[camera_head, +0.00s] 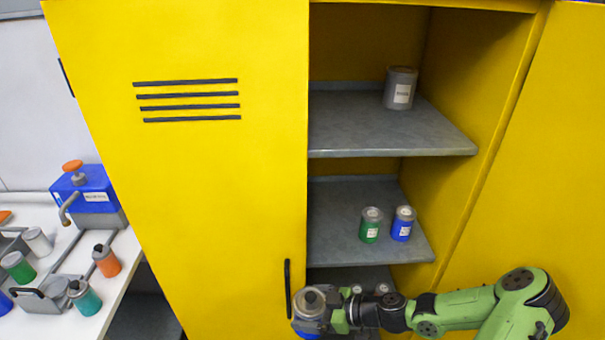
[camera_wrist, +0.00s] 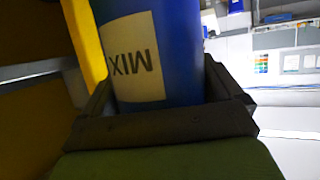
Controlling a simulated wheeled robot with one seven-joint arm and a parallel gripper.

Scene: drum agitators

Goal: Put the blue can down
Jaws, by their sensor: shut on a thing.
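The blue can (camera_wrist: 160,60) fills the middle of the wrist view, with a pale label reading "MIX" upside down. The can is in front of the yellow cabinet (camera_head: 200,200), by the door's handle and the lower shelf opening.
The middle shelf (camera_head: 335,240) holds a green can (camera_head: 371,225) and a blue-labelled can (camera_head: 403,223); its left part is clear. The top shelf (camera_head: 345,130) holds one grey can (camera_head: 400,88). Small cans partly show on the lower shelf. A cluttered white bench (camera_head: 110,290) stands left.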

